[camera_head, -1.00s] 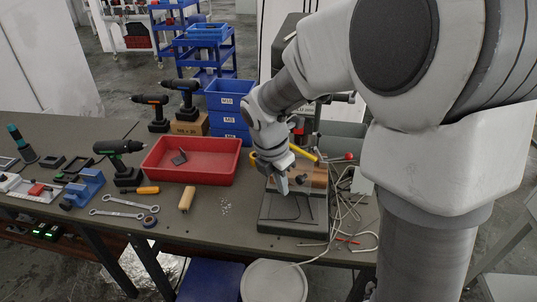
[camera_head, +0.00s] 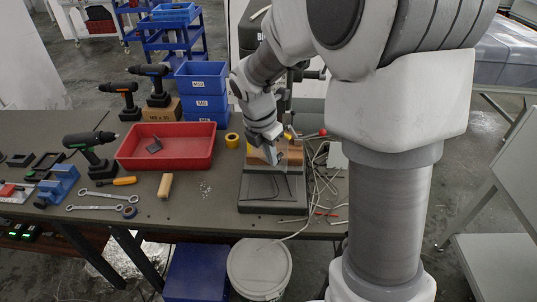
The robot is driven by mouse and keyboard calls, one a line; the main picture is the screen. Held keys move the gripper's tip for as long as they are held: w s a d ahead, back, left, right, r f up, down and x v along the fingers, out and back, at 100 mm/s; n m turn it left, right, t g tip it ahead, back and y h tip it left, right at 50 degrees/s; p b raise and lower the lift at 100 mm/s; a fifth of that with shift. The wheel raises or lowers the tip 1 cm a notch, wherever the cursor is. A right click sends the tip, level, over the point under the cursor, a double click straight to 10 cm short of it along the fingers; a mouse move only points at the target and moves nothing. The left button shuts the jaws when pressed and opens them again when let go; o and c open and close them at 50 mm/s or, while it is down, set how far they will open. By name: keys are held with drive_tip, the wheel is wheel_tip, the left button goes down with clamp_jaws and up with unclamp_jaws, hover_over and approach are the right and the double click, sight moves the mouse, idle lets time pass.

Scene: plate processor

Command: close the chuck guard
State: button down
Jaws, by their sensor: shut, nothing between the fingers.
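A drill press stands at the back right of the bench, with its dark grey base (camera_head: 272,192) at the front and a copper-brown block (camera_head: 291,155) on it. My arm covers most of the press head and column, so the chuck and its guard are hidden or too small to make out. My gripper (camera_head: 275,160) is shut and empty. It points down just in front of the copper-brown block, above the base. I cannot tell whether it touches anything.
A red tray (camera_head: 190,158) lies left of the press, with a yellow tape roll (camera_head: 232,140) between. Blue bins (camera_head: 202,90) and several cordless drills stand behind and left. Loose cables (camera_head: 318,185) lie right of the base. A white bucket (camera_head: 259,268) stands on the floor in front.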

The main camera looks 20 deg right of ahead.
sight(288, 137)
drive_tip(key=shift+d, duration=0.3)
drive_tip(key=shift+w+d+r+p, duration=0.1)
drive_tip(key=shift+w+d+p, duration=0.1)
drive_tip(key=shift+d+p, duration=0.35)
drive_tip(key=shift+w+d+r+p, duration=0.1)
drive_tip(key=shift+w+d+p, duration=0.1)
drive_tip(key=shift+d+p, duration=0.35)
drive_tip(key=w+d+n+p, duration=0.1)
drive_tip(key=d+n+p, duration=0.1)
drive_tip(key=p, duration=0.1)
drive_tip(key=shift+w+d+n+t+p, duration=0.25)
drive_tip(key=shift+w+n+t+p, duration=0.05)
drive_tip(key=shift+w+n, duration=0.1)
drive_tip(key=shift+w+d+f+y+p, duration=0.2)
drive_tip(key=shift+w+d+y+p, duration=0.1)
drive_tip(key=shift+w+d+p, duration=0.45)
drive_tip(key=shift+s+a, duration=0.1)
